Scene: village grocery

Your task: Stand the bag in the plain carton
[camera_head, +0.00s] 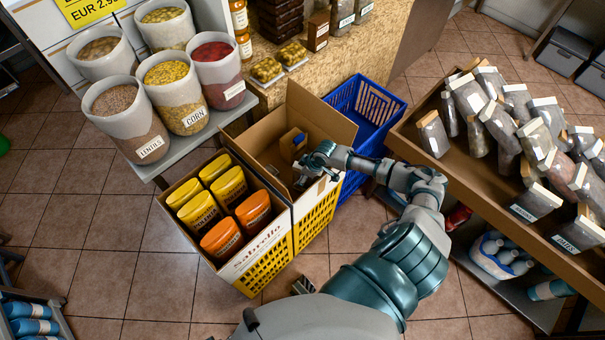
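The plain carton (341,128) is an open brown box with raised flaps, set in a yellow crate behind the printed carton. My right gripper (308,180) reaches over its right side and points down into it. The fingertips are small and partly hidden, so I cannot tell whether they are open or shut, or whether they hold anything. A small brown pack with a blue patch (297,139) shows upright inside the carton, just behind the gripper. I cannot tell whether it is the bag. My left gripper does not show.
A printed carton (264,246) of yellow and orange packs stands in front. A blue crate (393,95) is behind right. Bins of lentils and corn (128,122) stand at left. A sloped wooden shelf (453,168) of bags is close to my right arm.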

